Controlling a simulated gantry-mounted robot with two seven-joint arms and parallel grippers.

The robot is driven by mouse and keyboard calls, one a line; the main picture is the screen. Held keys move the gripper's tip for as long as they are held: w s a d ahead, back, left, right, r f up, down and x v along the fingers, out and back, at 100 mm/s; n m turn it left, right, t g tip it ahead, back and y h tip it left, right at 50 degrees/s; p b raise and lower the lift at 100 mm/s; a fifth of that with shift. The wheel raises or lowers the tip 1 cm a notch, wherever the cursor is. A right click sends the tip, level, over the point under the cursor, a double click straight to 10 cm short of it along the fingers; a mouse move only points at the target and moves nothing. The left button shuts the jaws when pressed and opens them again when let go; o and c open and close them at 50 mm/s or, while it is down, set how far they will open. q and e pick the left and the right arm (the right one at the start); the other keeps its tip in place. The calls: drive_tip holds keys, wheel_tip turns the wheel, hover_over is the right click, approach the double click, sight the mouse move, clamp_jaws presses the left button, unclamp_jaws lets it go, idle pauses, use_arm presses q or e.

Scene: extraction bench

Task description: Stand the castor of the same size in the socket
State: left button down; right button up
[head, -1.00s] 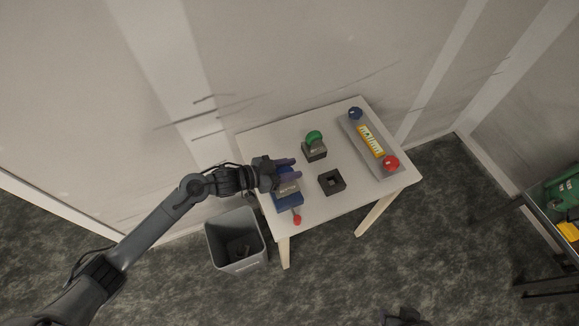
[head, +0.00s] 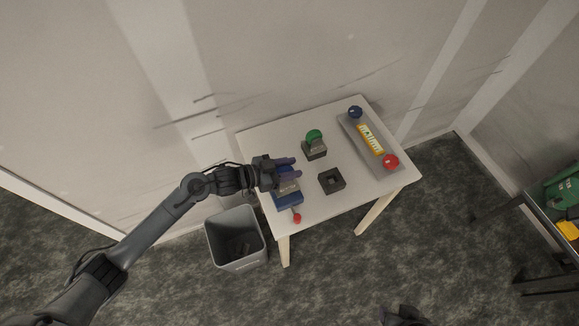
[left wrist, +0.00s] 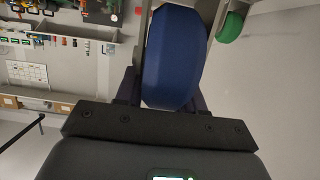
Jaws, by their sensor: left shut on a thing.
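My left gripper (head: 291,169) is over the left part of the white table. It is shut on a blue castor, whose blue wheel (left wrist: 174,58) fills the space between the fingers in the left wrist view. In the head view the fingers mostly hide this castor. An empty dark square socket (head: 332,181) stands to the right of the gripper. A green castor (head: 314,136) stands in another dark block behind it; its green wheel (left wrist: 230,27) also shows in the left wrist view. A dark part of mine (head: 403,315), probably the right gripper, is cut off at the bottom edge.
A grey tray (head: 371,134) at the right holds a blue round piece (head: 355,112), a red one (head: 390,161) and a yellow piece (head: 370,139). A blue device (head: 287,200) with a red knob (head: 297,218) lies below the gripper. A grey bin (head: 236,238) stands beside the table.

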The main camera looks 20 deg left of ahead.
use_arm(q)
drive_tip(key=shift+r, duration=0.1)
idle(0.7)
drive_tip(key=shift+p, duration=0.5)
idle(0.6)
drive_tip(key=shift+f, duration=0.25)
drive_tip(key=shift+f+b, duration=0.8)
drive_tip(key=shift+f, duration=0.2)
drive_tip(key=shift+f+b, duration=0.8)
drive_tip(key=shift+f, duration=0.55)
drive_tip(key=c, duration=0.7)
unclamp_jaws()
drive_tip(key=shift+c, duration=0.2)
drive_tip(key=shift+o, duration=0.7)
drive_tip(key=v, duration=1)
drive_tip(key=shift+s+a+r, duration=0.2)
drive_tip(key=shift+a, duration=0.1)
